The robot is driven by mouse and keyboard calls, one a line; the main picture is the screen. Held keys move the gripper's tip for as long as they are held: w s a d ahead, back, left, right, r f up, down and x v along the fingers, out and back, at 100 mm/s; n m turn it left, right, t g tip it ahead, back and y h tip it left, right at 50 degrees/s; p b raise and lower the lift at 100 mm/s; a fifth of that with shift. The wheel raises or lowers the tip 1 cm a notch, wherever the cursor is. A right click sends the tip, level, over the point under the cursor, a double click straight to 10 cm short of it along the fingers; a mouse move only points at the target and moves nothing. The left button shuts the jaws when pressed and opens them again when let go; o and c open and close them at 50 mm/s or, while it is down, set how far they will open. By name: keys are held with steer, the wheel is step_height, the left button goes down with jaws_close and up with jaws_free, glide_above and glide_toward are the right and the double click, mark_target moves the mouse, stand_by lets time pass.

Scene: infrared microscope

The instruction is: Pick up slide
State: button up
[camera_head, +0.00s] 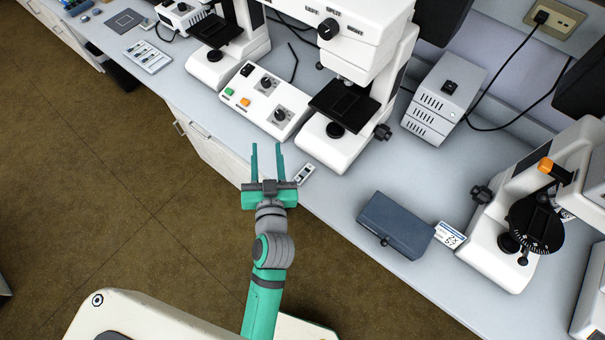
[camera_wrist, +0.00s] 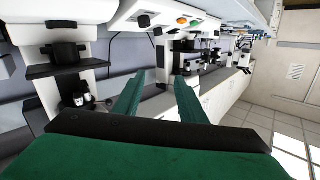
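A small white slide (camera_head: 304,174) with dark markings lies flat near the front edge of the bench, in front of the central microscope in the head view. My gripper (camera_head: 267,150) is just to the left of the slide in that view, its two green fingers apart with nothing between them. In the wrist view my gripper (camera_wrist: 158,78) also shows open and empty, with the fingers level along the bench front. I cannot make out the slide in the wrist view.
The central microscope (camera_head: 333,150) and a control box (camera_head: 262,105) with knobs stand behind the slide. A blue-grey case (camera_head: 396,225) lies to its right, beside a labelled card (camera_head: 450,235). Another microscope (camera_head: 510,210) stands far right. The bench surface around the slide is clear.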

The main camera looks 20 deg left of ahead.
steer(key=w+a+r+n+g+y, duration=0.4)
steer(key=a+r+n+y, duration=0.2)
steer(key=a+r+n, duration=0.45)
steer(key=n+g+h, duration=1.1)
steer(key=n+h, duration=0.2)
steer(key=n, duration=0.5)
glide_above(297, 180)
step_height(297, 180, down, 12)
steer(key=shift+w+f, duration=0.15)
steer(key=shift+f, duration=5.15)
steer(key=shift+a, duration=0.1)
jaws_close()
